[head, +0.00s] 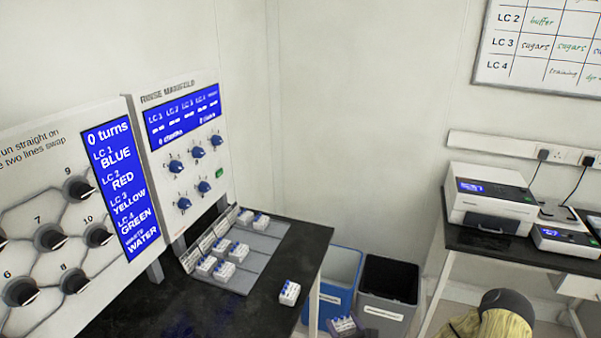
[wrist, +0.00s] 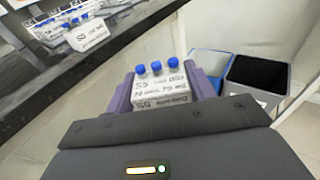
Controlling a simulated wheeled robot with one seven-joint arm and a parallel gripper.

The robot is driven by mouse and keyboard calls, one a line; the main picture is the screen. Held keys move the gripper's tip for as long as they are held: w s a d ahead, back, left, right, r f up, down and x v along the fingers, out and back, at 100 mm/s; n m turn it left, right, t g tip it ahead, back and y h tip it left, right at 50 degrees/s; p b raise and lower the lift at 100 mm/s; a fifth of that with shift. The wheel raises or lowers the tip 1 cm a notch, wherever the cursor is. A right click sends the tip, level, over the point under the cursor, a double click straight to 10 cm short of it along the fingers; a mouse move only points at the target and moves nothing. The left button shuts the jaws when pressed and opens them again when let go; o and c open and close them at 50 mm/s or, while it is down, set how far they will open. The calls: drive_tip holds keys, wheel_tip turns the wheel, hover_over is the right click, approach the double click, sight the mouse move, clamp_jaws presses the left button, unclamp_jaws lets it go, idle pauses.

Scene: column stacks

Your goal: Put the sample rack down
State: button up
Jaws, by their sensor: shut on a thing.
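My gripper (wrist: 161,90) has its purple fingers shut on a white sample rack (wrist: 160,92) with three blue caps showing and printed text on its face. In the wrist view the rack is held upright over the floor, beyond the bench edge. In the head view the held rack (head: 345,326) shows at the bottom edge, in front of the bins and right of the bench; the arm is out of view. Other similar racks stand on the black bench (head: 306,236): several on a grey marked tray (head: 262,243), and one rack (head: 289,292) alone near the front right edge.
A blue bin (head: 340,268) and a grey bin (head: 386,300) stand right of the bench. The rinse manifold panel (head: 187,150) rises behind the tray. A second bench at right holds a printer-like device (head: 490,200). A dark rounded object with yellow (head: 505,315) is at lower right.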

drive_tip(key=s+d+f+m+h, duration=0.3)
drive_tip(key=f+h, duration=0.2)
drive_tip(key=shift+s+d+f+m+t, duration=0.15)
drive_tip(key=shift+d+f+m+t, duration=0.15)
drive_tip(key=shift+f+t, duration=0.1)
drive_tip(key=shift+a, duration=0.15)
idle(0.6)
idle(0.9)
drive_tip(key=shift+s, duration=0.1)
idle(0.7)
